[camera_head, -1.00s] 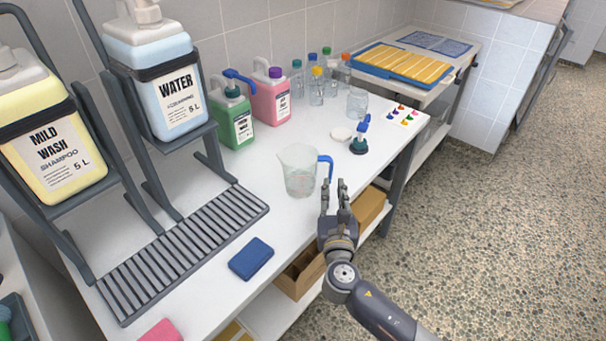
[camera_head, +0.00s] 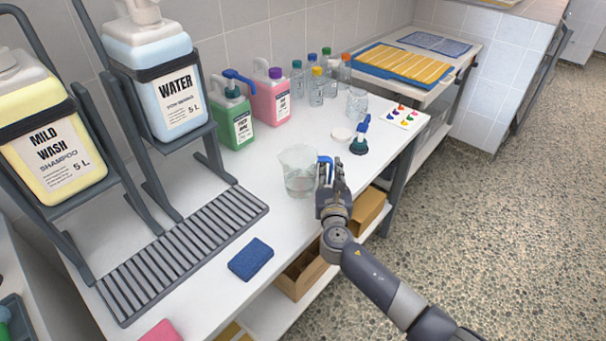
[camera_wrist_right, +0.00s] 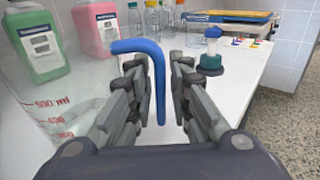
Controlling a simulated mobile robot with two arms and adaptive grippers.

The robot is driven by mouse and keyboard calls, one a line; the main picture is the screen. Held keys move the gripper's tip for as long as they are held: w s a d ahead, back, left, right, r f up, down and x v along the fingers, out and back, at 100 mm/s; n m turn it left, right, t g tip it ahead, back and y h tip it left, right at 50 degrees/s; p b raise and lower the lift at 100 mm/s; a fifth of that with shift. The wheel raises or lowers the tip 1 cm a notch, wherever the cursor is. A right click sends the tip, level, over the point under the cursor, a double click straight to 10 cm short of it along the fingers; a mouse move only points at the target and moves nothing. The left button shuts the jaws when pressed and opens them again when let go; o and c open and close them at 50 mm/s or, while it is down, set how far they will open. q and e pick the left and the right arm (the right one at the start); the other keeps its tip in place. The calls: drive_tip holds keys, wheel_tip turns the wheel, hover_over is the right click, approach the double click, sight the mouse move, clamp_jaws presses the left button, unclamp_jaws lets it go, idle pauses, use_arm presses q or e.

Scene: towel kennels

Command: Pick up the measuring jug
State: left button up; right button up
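The measuring jug (camera_head: 298,172) is clear, with a blue handle, and stands upright on the white bench near its front edge. In the right wrist view its clear wall with red markings (camera_wrist_right: 55,118) fills the lower left. My right gripper (camera_head: 331,172) is at the jug's handle side. In the right wrist view my right gripper (camera_wrist_right: 160,95) has its two fingers apart, with the blue handle (camera_wrist_right: 158,85) between them. A gap shows on the finger side right of the handle. My left gripper is in neither view.
Green (camera_head: 235,118) and pink (camera_head: 270,98) bottles stand by the wall. A slatted drain grid (camera_head: 185,250) and blue sponge (camera_head: 251,259) lie nearer. Bench between sponge and jug is clear.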

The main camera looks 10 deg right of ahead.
clamp_jaws()
drive_tip(key=shift+r, duration=0.1)
